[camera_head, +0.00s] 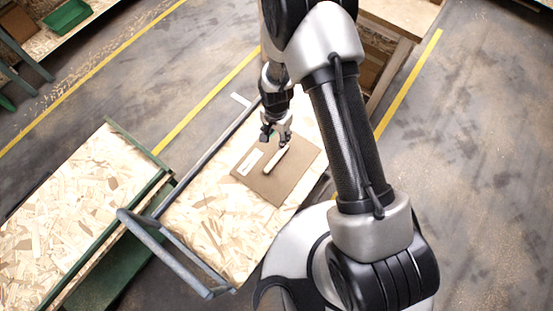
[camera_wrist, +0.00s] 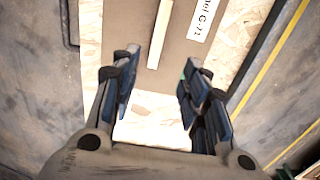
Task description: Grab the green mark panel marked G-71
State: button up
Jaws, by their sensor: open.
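A flat brown panel (camera_head: 290,187) lies on the chipboard top of a cart. It also shows in the wrist view (camera_wrist: 131,22). A pale wooden bar (camera_head: 276,160) stands on it as a grip; the wrist view shows this bar (camera_wrist: 160,36) between the finger lines. A white label (camera_head: 249,163) lies beside the bar, and in the wrist view the label (camera_wrist: 203,18) ends in "nel G-71". A small green patch (camera_wrist: 182,77) shows beside my right finger, partly hidden. My gripper (camera_head: 275,138) is open and empty, above the panel near one end of the bar.
The cart's chipboard top (camera_head: 210,220) is bare around the panel. A grey tube handle (camera_head: 172,257) rises at its near-left end. A green-edged chipboard table (camera_head: 60,220) stands to the left. A green bin (camera_head: 68,14) is on a far bench. Open floor lies to the right.

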jog(key=b, duration=0.3)
send_over(277, 157)
notch_tip(277, 157, down, 10)
jog(key=shift+w+a+f, duration=0.1)
jog(key=shift+a+f, duration=0.05)
jog(key=shift+f, duration=0.1)
jog(key=shift+f+b, duration=0.65)
jog(key=shift+f, duration=2)
jog(key=shift+s, duration=0.2)
jog(key=shift+c, duration=0.2)
grip_shut()
